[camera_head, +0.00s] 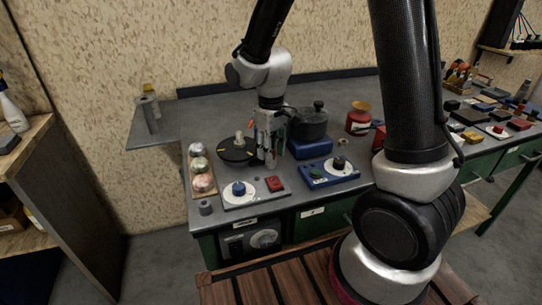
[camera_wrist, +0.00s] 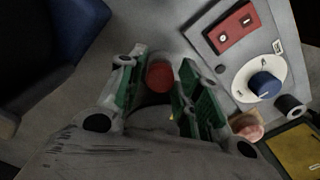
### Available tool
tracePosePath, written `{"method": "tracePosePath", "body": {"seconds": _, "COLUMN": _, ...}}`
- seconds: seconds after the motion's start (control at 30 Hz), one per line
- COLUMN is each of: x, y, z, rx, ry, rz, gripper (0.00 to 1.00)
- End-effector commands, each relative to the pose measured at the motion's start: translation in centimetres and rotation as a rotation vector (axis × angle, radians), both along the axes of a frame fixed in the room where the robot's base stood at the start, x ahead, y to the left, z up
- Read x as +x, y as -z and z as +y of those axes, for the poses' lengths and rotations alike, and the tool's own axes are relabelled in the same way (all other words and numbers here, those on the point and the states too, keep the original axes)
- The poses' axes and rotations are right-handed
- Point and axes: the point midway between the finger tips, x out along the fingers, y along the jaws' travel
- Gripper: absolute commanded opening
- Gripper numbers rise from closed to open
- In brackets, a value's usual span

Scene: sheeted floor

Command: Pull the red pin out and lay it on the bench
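A round red end, which looks like the red pin (camera_wrist: 160,76), shows between the two fingers of my gripper (camera_wrist: 161,84) in the wrist view. Something dark lies just below it in that view. The fingers have green inner sides and stand apart on either side of the red end. I cannot tell whether they touch it. In the head view, my gripper (camera_head: 267,155) points down, low over the bench (camera_head: 160,135), between a black disc and a blue box. The pin cannot be made out clearly there.
The black disc (camera_head: 234,152) lies left of my gripper. A blue box (camera_head: 312,148) carrying a dark pot (camera_head: 310,124) is close on its right. Two knob panels (camera_head: 240,199) (camera_head: 318,180) stand in front. A red jar (camera_head: 358,124) is farther right.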

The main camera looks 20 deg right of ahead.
Motion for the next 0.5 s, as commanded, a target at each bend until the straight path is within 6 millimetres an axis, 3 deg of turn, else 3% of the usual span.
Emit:
{"method": "tracePosePath", "body": {"seconds": 0.03, "x": 0.0, "y": -0.01, "z": 0.0, "rx": 0.0, "ry": 0.0, "rz": 0.0, "gripper": 0.19}}
{"method": "tracePosePath", "body": {"seconds": 0.13, "x": 0.01, "y": -0.01, "z": 0.0, "rx": 0.0, "ry": 0.0, "rz": 0.0, "gripper": 0.01}}
{"method": "tracePosePath", "body": {"seconds": 0.17, "x": 0.0, "y": -0.01, "z": 0.0, "rx": 0.0, "ry": 0.0, "rz": 0.0, "gripper": 0.0}}
{"method": "tracePosePath", "body": {"seconds": 0.2, "x": 0.01, "y": -0.02, "z": 0.0, "rx": 0.0, "ry": 0.0, "rz": 0.0, "gripper": 0.22}}
{"method": "tracePosePath", "body": {"seconds": 0.33, "x": 0.01, "y": -0.02, "z": 0.0, "rx": 0.0, "ry": 0.0, "rz": 0.0, "gripper": 0.0}}
{"method": "tracePosePath", "body": {"seconds": 0.5, "x": 0.02, "y": -0.13, "z": 0.01, "rx": 0.0, "ry": 0.0, "rz": -0.001, "gripper": 0.0}}
